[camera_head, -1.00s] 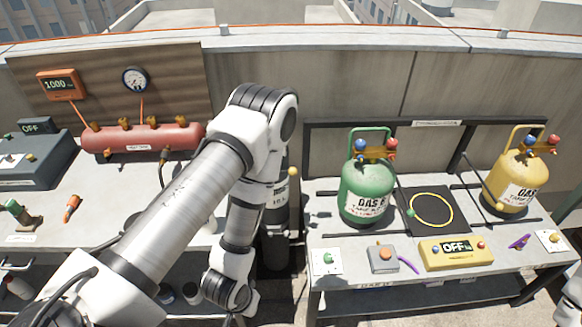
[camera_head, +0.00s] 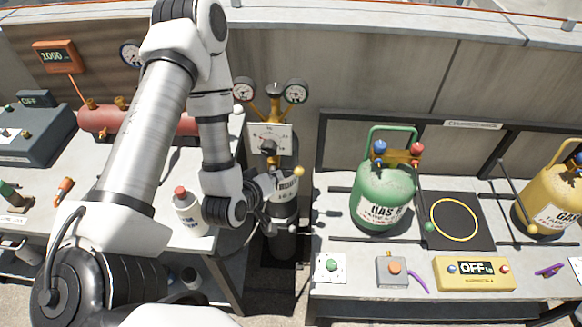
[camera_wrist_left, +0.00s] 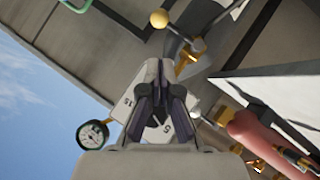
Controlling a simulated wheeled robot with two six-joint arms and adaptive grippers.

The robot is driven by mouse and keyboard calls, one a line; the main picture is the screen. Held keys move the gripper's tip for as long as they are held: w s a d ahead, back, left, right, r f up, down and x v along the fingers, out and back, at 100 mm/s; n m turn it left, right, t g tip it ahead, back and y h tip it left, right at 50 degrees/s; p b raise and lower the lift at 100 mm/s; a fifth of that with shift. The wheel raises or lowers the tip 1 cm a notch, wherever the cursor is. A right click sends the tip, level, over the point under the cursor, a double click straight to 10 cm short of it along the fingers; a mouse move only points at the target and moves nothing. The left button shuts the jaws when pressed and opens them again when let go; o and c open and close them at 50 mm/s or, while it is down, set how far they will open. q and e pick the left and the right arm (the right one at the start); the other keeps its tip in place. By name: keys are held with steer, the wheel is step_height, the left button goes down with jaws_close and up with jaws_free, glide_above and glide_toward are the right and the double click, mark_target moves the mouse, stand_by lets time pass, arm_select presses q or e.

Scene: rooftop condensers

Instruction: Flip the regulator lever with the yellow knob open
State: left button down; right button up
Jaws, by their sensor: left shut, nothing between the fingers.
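The regulator (camera_head: 273,97) with two round gauges and a white dial plate (camera_head: 258,130) stands atop a grey cylinder (camera_head: 284,222) between the benches. Its lever ends in a yellow knob (camera_head: 299,171), sticking out to the right below the plate. In the left wrist view the yellow knob (camera_wrist_left: 159,19) and its grey arm are beyond my fingertips, with the dial plate (camera_wrist_left: 128,101) behind the fingers. My left gripper (camera_head: 278,186) is shut and empty, just left of the knob and apart from it; it also shows in the left wrist view (camera_wrist_left: 158,88). My right gripper is out of view.
A white bottle with a red cap (camera_head: 188,212) stands on the left bench close to my left arm. A red tank (camera_head: 98,119) is behind it. The right bench (camera_head: 335,215) holds a green gas bottle (camera_head: 382,195) and a yellow one (camera_head: 553,200).

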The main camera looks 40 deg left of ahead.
mark_target(298, 171)
arm_select(q)
steer(key=b+x, duration=0.8)
steer(key=x, duration=0.1)
steer(key=shift+w+f, duration=0.15)
steer(key=shift+w, duration=0.15)
